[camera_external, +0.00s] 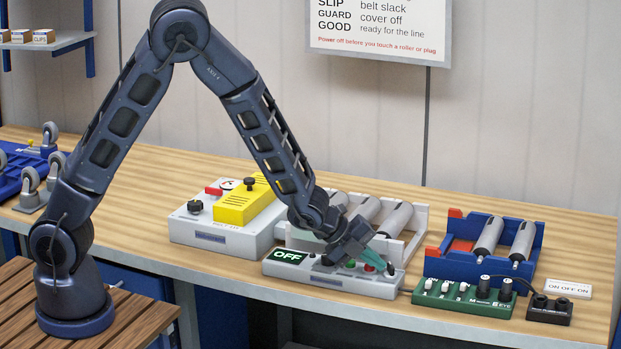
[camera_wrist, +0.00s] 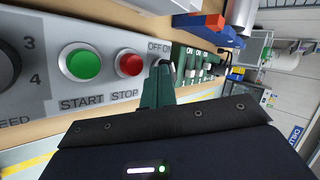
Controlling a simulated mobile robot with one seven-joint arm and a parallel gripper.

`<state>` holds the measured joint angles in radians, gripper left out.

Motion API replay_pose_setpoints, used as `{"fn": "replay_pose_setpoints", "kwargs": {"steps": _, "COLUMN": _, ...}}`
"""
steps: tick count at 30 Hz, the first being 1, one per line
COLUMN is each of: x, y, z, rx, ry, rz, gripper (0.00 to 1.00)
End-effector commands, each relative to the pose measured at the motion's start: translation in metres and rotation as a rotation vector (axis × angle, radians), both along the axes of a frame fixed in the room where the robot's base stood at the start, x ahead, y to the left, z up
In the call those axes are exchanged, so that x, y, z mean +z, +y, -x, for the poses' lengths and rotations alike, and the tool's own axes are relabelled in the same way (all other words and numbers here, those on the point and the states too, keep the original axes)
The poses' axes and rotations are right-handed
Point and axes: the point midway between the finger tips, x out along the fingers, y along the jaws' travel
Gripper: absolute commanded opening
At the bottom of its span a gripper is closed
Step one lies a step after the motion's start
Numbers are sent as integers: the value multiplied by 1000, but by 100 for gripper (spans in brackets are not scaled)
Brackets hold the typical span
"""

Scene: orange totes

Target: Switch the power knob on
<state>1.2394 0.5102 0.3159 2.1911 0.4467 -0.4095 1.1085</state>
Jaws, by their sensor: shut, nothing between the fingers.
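The grey control panel (camera_external: 332,283) lies near the front edge of the bench. Its display (camera_external: 288,256) reads OFF. In the wrist view its green START button (camera_wrist: 86,63) and red STOP button (camera_wrist: 130,64) show, with an OFF ON label (camera_wrist: 158,47) to their right. A small dark and shiny part, seemingly the power knob (camera_external: 390,268), is at the panel's right end. My gripper (camera_external: 383,263) is shut and empty, its teal fingers pointing down right at this knob. In the wrist view the fingers (camera_wrist: 163,72) cover most of the knob, so its setting and any contact are unclear.
A green switch strip (camera_external: 462,298) and a black switch box (camera_external: 549,308) stand to the right. Behind are rollers in a blue tray (camera_external: 440,262) and a white rack (camera_external: 418,225). A box with a yellow cover (camera_external: 240,203) stands left. The bench's left middle is clear.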

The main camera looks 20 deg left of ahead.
Motion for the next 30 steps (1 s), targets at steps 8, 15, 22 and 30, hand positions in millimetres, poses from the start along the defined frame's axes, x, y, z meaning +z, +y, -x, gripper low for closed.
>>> {"fn": "replay_pose_setpoints", "kwargs": {"steps": 8, "x": 0, "y": 2, "z": -6, "rx": -108, "ry": 1, "rz": 0, "gripper": 0}}
{"fn": "replay_pose_setpoints", "kwargs": {"steps": 15, "x": 0, "y": 1, "z": -8, "rx": -134, "ry": 0, "rz": 0, "gripper": 0}}
{"fn": "replay_pose_setpoints", "kwargs": {"steps": 22, "x": 0, "y": 1, "z": -15, "rx": -133, "ry": 0, "rz": 1, "gripper": 0}}
{"fn": "replay_pose_setpoints", "kwargs": {"steps": 30, "x": 0, "y": -1, "z": -24, "rx": -134, "ry": 0, "rz": 0, "gripper": 0}}
